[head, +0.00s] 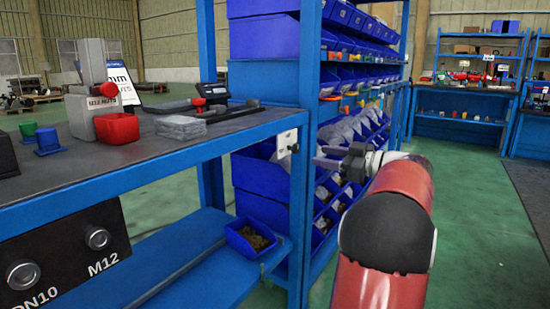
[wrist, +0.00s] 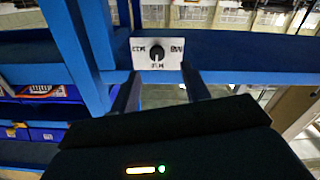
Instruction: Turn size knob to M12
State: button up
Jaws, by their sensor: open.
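The size knob (wrist: 157,54) is a small black round knob on a white plate with dark labels to its left, right and below. The labels are too small and blurred to read surely, and I cannot tell which one the knob points to. In the head view the white plate (head: 287,140) is on the blue frame at the right end of the workbench. My gripper (head: 320,157) is just right of the plate, pointing at it. In the wrist view my gripper (wrist: 160,83) is open, its two dark fingers apart below the knob and not around it.
The workbench (head: 160,150) holds a grey M12 NUTS dispenser (head: 90,90), a red cup (head: 117,128), a clear box (head: 180,127) and a black device (head: 212,92). Racks of blue bins (head: 265,42) stand close behind. A blue bin (head: 250,237) sits on the lower shelf. Green floor is open at right.

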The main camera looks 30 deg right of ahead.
aim_at(298, 150)
jog(key=x, duration=0.7)
jog(key=shift+w+d+r+p, duration=0.1)
jog(key=shift+w+r+p, duration=0.05)
jog(key=shift+w+p, duration=0.25)
jog(key=c, duration=1)
